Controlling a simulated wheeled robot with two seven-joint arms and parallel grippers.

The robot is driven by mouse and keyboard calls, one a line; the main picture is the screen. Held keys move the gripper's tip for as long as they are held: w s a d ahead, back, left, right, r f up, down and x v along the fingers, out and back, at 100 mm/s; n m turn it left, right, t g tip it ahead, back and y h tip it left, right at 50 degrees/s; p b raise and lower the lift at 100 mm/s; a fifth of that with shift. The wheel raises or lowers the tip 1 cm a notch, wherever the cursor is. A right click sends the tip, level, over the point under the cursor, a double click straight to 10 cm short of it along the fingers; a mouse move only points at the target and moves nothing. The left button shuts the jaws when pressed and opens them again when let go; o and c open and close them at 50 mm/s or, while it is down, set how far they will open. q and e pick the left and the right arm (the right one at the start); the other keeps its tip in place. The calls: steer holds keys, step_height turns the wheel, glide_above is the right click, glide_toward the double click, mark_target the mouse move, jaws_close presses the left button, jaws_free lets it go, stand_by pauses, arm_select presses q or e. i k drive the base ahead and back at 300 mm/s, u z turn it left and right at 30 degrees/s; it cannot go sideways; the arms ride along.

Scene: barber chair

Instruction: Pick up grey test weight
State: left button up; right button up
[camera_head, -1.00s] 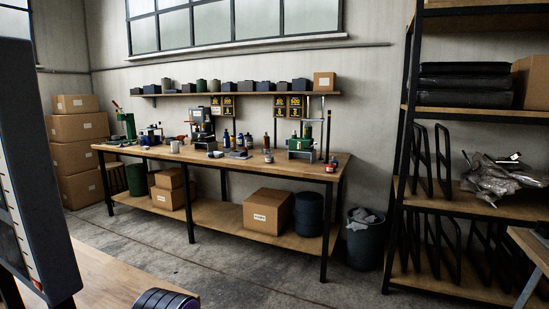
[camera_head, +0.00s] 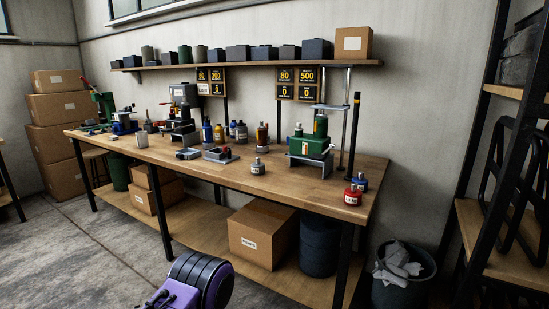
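A small grey weight with a knob on top (camera_head: 258,167) stands upright on the wooden workbench (camera_head: 300,194), right of the middle and near the front edge. It is apart from the items around it. No fingers of either gripper show in the head view.
A green press (camera_head: 311,146) stands behind and right of the grey weight. A grey tray (camera_head: 221,155) lies to its left. A bin (camera_head: 403,277) and a rack (camera_head: 478,165) stand right of the bench. Bare floor (camera_head: 90,255) lies at the front left.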

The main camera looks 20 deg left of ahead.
mark_target(258, 167)
steer(key=i, duration=0.9)
steer(key=u, duration=1.85)
steer(key=i, duration=1.05)
steer(key=z, duration=1.9)
